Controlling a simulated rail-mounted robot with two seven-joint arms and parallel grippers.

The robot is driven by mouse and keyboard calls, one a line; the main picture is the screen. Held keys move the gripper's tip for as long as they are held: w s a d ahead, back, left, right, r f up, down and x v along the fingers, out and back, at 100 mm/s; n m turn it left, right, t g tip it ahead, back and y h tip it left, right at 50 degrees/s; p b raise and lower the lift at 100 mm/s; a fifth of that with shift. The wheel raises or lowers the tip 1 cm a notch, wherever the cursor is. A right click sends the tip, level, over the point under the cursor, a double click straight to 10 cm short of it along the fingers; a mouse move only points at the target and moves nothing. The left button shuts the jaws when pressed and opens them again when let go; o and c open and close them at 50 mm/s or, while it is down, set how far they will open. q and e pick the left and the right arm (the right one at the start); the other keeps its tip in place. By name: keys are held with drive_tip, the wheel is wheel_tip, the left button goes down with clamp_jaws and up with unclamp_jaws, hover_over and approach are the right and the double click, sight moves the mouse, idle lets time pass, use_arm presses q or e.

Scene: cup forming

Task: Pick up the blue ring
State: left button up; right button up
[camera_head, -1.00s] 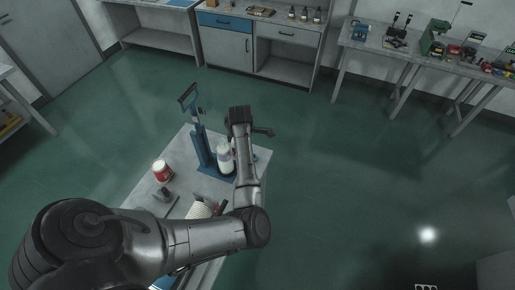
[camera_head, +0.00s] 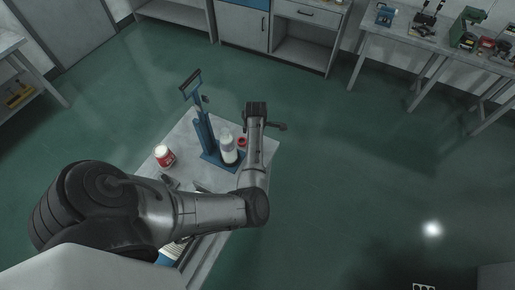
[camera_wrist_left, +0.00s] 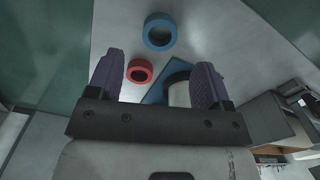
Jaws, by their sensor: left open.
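The blue ring (camera_wrist_left: 159,46) lies flat on the grey table in the left wrist view, beyond the fingertips and near the top. In the head view I cannot see it; my arm may cover it. My left gripper (camera_wrist_left: 158,76) is open and empty, its two dark fingers spread apart. In the head view the left gripper (camera_head: 262,115) is above the right part of the table. A smaller red ring (camera_wrist_left: 139,63) lies between the fingers in the wrist picture, beside the blue ring. My right gripper does not show.
A blue press stand (camera_head: 205,135) with a white cylinder (camera_head: 228,152) stands on the table (camera_head: 183,138), close left of the gripper. A red-and-white jar (camera_head: 164,156) stands at the table's left. Workbenches line the far wall. The floor right of the table is clear.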

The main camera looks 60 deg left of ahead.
use_arm(q)
drive_tip(key=shift+w+d+f+p, duration=0.1)
drive_tip(key=shift+f+p, duration=0.05)
drive_tip(key=shift+f, duration=1.25)
drive_tip(key=shift+w+f+p, duration=0.1)
drive_tip(key=shift+f+p, duration=0.05)
drive_tip(key=shift+f, duration=1.2)
drive_tip(key=shift+c, duration=0.5)
drive_tip(key=c, duration=0.9)
